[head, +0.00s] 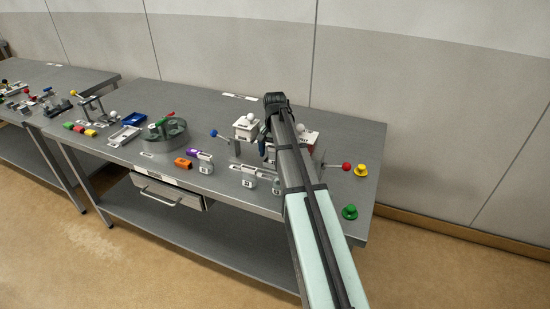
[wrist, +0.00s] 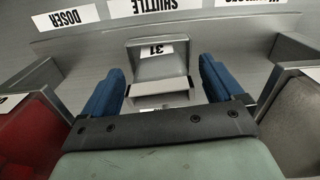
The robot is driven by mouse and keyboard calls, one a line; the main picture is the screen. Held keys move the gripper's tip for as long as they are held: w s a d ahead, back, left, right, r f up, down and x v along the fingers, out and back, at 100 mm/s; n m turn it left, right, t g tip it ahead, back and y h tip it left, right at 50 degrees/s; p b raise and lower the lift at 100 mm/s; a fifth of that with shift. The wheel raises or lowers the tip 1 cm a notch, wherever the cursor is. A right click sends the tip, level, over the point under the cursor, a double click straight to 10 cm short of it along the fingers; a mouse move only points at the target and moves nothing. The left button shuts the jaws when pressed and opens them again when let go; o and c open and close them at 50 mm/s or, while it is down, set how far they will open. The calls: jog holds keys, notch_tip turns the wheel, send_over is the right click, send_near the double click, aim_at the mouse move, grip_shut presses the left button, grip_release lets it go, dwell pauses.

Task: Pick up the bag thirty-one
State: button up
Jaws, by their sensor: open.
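Bag thirty-one (wrist: 160,68), a small grey block-like piece with a white label reading 31, sits near the middle of the wrist view. My gripper (wrist: 162,85) is open, with one blue finger on each side of the bag's near part. Gaps show between the fingers and the bag, and nothing is held. In the head view my gripper (head: 265,147) is low over the right part of the bench, mostly behind my arm. I cannot make out the bag there.
In the wrist view a red block (wrist: 30,135) stands left and a grey block (wrist: 308,125) right, close outside the fingers. In the head view a white box (head: 246,127) stands left of my arm. A red knob (head: 346,166) and yellow piece (head: 360,170) lie right.

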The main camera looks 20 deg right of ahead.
jog(key=shift+f, duration=0.3)
jog(key=c, duration=1.1)
jog(key=shift+r, duration=0.15)
